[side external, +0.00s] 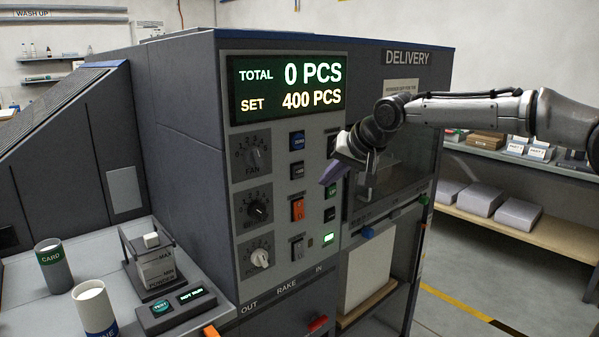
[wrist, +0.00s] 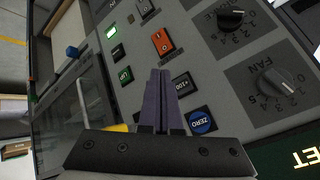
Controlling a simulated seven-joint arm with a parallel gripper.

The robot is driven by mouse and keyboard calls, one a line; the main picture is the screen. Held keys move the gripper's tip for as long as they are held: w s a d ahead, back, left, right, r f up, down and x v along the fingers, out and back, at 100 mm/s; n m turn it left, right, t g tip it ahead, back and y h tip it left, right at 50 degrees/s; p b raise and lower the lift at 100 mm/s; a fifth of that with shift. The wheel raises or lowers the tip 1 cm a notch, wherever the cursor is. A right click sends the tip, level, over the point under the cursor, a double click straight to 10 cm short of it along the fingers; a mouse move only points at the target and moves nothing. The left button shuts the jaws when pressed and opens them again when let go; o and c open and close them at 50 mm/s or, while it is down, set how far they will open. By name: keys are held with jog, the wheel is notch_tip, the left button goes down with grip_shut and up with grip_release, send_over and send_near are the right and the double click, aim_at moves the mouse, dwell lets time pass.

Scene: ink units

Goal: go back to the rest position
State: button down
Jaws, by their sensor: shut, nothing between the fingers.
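My gripper (side external: 336,172) is in front of the machine's control panel in the side external view, beside the column of small buttons. In the wrist view my gripper (wrist: 160,78) shows its two purple-grey fingers together, with nothing between them. The fingers point over the panel between the orange rocker switch (wrist: 162,41) and the blue ZERO button (wrist: 201,121). I cannot tell whether the fingertips touch the panel. The display (side external: 284,88) reads TOTAL 0 PCS and SET 400 PCS. The arm reaches in from the right.
Dial knobs, among them the FAN knob (side external: 252,155), line the panel's left side. A lit green button (side external: 328,239) sits low on the panel. A glass delivery door (side external: 400,170) stands behind my wrist. Cups, including the CARD cup (side external: 54,264), stand at lower left. Shelves with boxes (side external: 519,214) are at right.

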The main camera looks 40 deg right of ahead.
dwell(0.7)
jog(key=s+r+n, duration=0.1)
jog(key=s+r, duration=0.2)
jog(key=s, duration=1.2)
jog(key=s+a+f+n+g+y, duration=0.1)
jog(key=s+f+n+g, duration=0.2)
jog(key=s+f+n, duration=0.4)
jog(key=s+f, duration=0.8)
jog(key=s, duration=0.3)
jog(key=shift+a+n, duration=0.3)
jog(key=shift+a, duration=0.05)
